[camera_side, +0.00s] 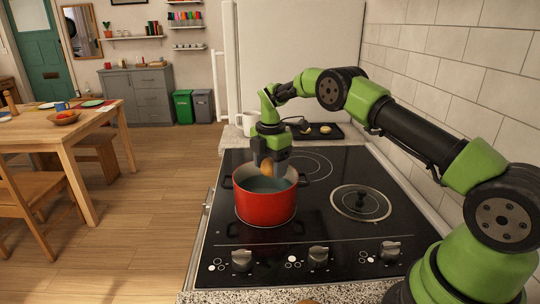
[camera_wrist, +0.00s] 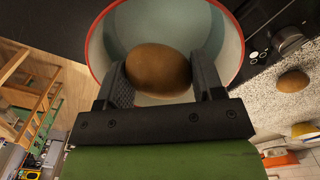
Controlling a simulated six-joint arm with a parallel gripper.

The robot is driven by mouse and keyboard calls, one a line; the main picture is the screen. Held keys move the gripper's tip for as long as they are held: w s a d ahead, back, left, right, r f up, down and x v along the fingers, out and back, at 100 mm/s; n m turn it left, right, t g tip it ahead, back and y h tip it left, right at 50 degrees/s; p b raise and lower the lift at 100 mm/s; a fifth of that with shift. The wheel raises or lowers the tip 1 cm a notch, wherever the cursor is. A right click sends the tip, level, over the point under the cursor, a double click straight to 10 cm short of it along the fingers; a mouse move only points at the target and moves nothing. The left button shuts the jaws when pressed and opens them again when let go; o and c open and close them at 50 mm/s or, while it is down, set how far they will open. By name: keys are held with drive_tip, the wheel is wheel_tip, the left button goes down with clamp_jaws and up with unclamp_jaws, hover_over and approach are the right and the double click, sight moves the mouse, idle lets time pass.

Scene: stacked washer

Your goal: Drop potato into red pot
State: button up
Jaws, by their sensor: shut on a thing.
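The red pot (camera_side: 265,207) stands on the black stove top, with a pale inside. A brown potato (camera_side: 267,166) is held at the pot's opening, near its far rim. My gripper (camera_side: 268,158) points down above the pot and is shut on the potato. In the wrist view the potato (camera_wrist: 158,70) sits between the two dark fingers of my gripper (camera_wrist: 160,80). The pot's red rim and pale inside (camera_wrist: 117,35) lie behind it in that view. The potato's lower end is over the pot's inside.
A black tray (camera_side: 338,132) with small items and a white mug (camera_side: 246,123) stand behind. Another potato (camera_wrist: 293,81) lies on the speckled counter. A tiled wall bounds the right.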

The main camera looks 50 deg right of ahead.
sight(270, 159)
drive_tip(key=shift+f, duration=0.2)
drive_tip(key=o, duration=1)
wheel_tip(270, 159, up, 9)
drive_tip(key=shift+r, duration=0.5)
